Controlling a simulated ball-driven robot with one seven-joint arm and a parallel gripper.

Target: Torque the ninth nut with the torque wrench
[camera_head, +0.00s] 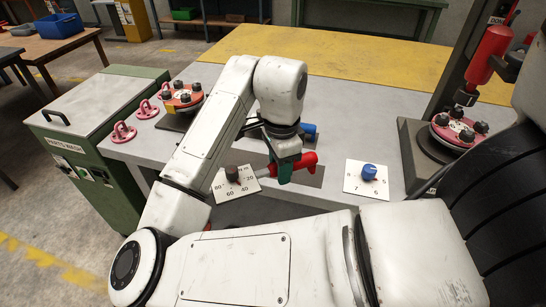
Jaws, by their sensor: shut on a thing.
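My gripper (284,172) is over the grey bench near its front edge, pointing down. Its green fingers are shut around a red-handled tool, which looks like the torque wrench (305,160); a short metal shaft shows to the left of the fingers. The fingers hide part of the tool, and I cannot tell whether it touches the bench. A red flange with several black nuts (458,130) sits on a dark stand at the right. Another red flange with black nuts (183,97) stands at the back left. I cannot tell which nut is the ninth.
A blue item (309,131) is partly hidden behind my gripper. Pink rings (123,132) lie at the bench's left, beside a green parts washer (85,150).

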